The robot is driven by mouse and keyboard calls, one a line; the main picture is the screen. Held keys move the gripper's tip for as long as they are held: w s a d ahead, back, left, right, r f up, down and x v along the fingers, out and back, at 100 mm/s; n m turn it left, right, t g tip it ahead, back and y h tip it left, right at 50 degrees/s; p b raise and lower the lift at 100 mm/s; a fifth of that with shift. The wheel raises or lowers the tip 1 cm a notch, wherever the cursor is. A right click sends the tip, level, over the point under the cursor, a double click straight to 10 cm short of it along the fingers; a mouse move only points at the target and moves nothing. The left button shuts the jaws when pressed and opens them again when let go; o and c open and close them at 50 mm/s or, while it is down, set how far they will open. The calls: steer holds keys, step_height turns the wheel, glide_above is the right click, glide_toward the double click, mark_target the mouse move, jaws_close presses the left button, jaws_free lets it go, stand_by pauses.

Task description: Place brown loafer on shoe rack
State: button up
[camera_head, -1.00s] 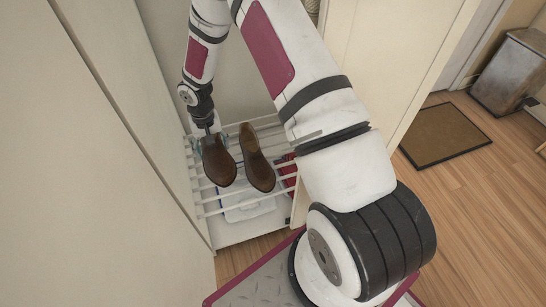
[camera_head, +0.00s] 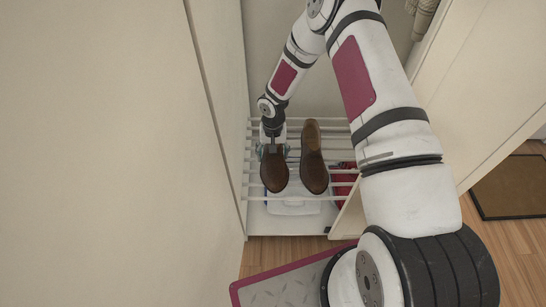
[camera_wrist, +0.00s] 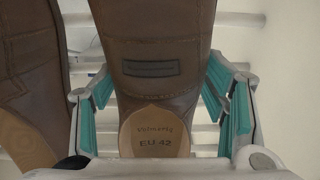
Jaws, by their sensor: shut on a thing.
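A brown loafer (camera_head: 274,174) is at the left of the white shoe rack (camera_head: 262,198), toe toward the camera. My gripper (camera_head: 273,150) is shut on its heel end from behind. In the wrist view my gripper's teal-padded fingers (camera_wrist: 165,88) flank the loafer (camera_wrist: 150,45), and the insole reads "EU 42". A second brown shoe (camera_head: 314,168) rests on the rack just right of it; it also shows at the left edge of the wrist view (camera_wrist: 30,75). Whether the held loafer's sole touches the bars is hidden.
A tall cream panel (camera_head: 110,150) stands close on the left, and another (camera_head: 490,90) on the right. A white and blue item (camera_head: 292,205) and a red item (camera_head: 343,180) lie below the bars. A brown doormat (camera_head: 512,188) lies on the wood floor at right.

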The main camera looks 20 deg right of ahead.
steer(key=shift+f, duration=0.45)
steer(key=shift+f, duration=0.15)
steer(key=o, duration=1.5)
steer(key=shift+c, duration=0.2)
step_height(320, 180, up, 12)
steer(key=p, duration=0.4)
steer(key=shift+r+p, duration=0.2)
steer(key=shift+p, duration=0.1)
